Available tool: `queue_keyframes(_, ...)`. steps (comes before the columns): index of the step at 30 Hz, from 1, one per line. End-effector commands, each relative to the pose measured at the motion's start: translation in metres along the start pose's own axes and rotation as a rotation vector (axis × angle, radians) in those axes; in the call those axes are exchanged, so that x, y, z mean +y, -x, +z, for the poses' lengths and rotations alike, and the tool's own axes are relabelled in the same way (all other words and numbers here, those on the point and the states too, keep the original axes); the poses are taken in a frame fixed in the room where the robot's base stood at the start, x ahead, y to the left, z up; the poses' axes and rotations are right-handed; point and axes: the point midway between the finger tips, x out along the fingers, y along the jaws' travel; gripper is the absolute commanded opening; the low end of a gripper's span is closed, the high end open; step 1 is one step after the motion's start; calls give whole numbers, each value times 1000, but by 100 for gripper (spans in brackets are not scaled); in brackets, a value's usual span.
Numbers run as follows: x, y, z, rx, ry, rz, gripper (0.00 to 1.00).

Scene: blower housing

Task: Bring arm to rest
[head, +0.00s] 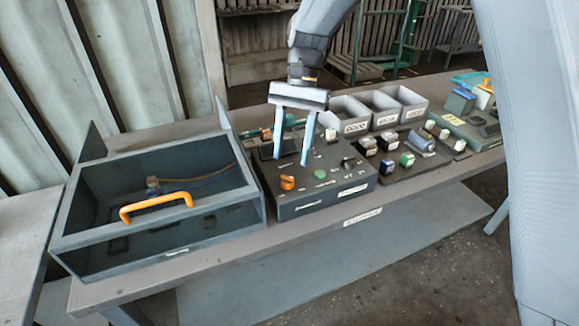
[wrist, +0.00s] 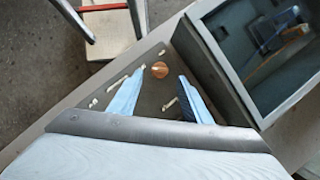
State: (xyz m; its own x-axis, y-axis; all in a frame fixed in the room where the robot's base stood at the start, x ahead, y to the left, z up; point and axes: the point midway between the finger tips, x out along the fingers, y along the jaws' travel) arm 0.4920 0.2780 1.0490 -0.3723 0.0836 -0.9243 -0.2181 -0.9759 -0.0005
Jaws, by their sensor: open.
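My gripper (head: 292,158) hangs pointing down over the dark control panel (head: 325,202) in the head view. Its two light-blue fingers stand apart with nothing between them. The panel carries an orange knob (head: 288,183), a green button (head: 320,174) and a dark switch at the right. In the wrist view the open fingers (wrist: 152,100) reach over the panel, and the orange knob (wrist: 159,70) shows beyond and between the tips. I cannot tell the exact height of the fingertips above the panel.
A grey housing box (head: 160,250) with an orange handle (head: 155,205) stands left of the panel. Grey bins (head: 349,114), several small coloured blocks and a green tray (head: 470,132) lie to the right on the bench (head: 395,198). Open floor lies in front.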

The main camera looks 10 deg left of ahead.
Motion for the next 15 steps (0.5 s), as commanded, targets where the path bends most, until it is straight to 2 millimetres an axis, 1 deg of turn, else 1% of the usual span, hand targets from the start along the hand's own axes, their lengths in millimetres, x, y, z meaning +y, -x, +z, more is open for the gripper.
queue_keyframes(3, -1, 13, -1, 1, 0, -1, 44)
queue_keyframes(6, -1, 20, 0, 1, 0, -1, 44)
queue_keyframes(15, 0, 22, 0, 0, 0, 0, 44)
